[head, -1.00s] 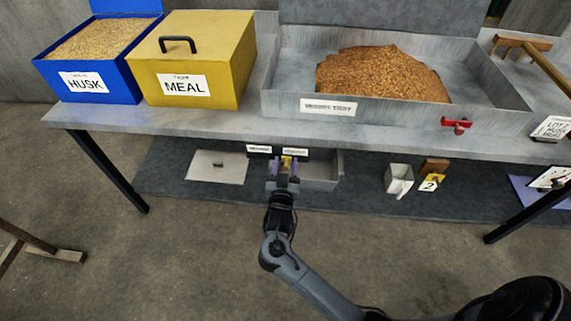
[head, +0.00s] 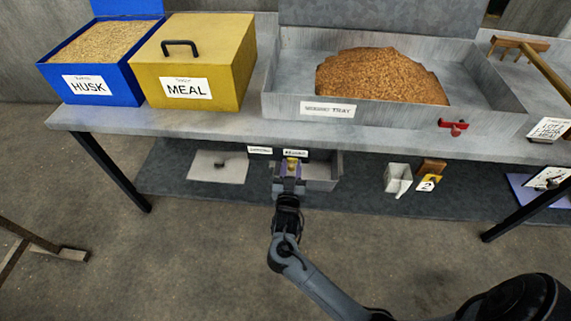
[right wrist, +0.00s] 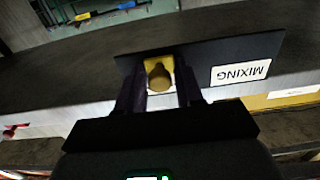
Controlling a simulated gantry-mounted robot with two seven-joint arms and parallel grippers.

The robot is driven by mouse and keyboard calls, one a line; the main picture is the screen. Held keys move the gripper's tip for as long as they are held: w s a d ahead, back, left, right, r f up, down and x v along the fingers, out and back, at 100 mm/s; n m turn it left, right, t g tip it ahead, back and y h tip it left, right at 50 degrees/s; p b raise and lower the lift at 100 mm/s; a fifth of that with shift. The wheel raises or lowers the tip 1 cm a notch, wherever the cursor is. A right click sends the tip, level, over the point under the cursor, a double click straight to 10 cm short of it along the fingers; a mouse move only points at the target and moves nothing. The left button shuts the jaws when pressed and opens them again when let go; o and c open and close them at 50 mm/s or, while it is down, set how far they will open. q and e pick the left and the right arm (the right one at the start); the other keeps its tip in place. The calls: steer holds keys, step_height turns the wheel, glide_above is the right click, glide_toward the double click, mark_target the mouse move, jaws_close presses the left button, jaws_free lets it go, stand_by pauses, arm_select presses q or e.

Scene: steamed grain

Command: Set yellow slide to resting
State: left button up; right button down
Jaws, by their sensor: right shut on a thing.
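The yellow slide (head: 291,162) is on a dark plate under the counter, just below the right of two small white labels. In the right wrist view, the yellow slide has a round knob (right wrist: 159,77), and a label reading MIXING (right wrist: 240,71) appears upside down to its right. The second label is not visible there. My right gripper (head: 289,170) is shut on the yellow slide's knob, with a dark finger on each side. The label (head: 295,153) nearest the slide is too small to read surely. My left gripper is not in view.
A grey open box (head: 322,172) is beside and behind the gripper. A metal scoop-like cup (head: 398,178) stands to the right on the lower shelf. The counter's front edge (head: 200,124) runs above the gripper. The floor in front is mostly clear.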

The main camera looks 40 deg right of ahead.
steer(key=shift+s+d+r, duration=0.15)
steer(key=shift+s+d, duration=0.3)
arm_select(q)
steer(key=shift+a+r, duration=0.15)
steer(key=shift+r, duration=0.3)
arm_select(e)
steer(key=c, duration=1.1)
jaws_free()
steer(key=shift+o, duration=0.6)
steer(key=shift+d, duration=0.2)
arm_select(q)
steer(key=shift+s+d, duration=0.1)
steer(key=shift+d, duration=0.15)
arm_select(e)
steer(key=shift+a, duration=0.15)
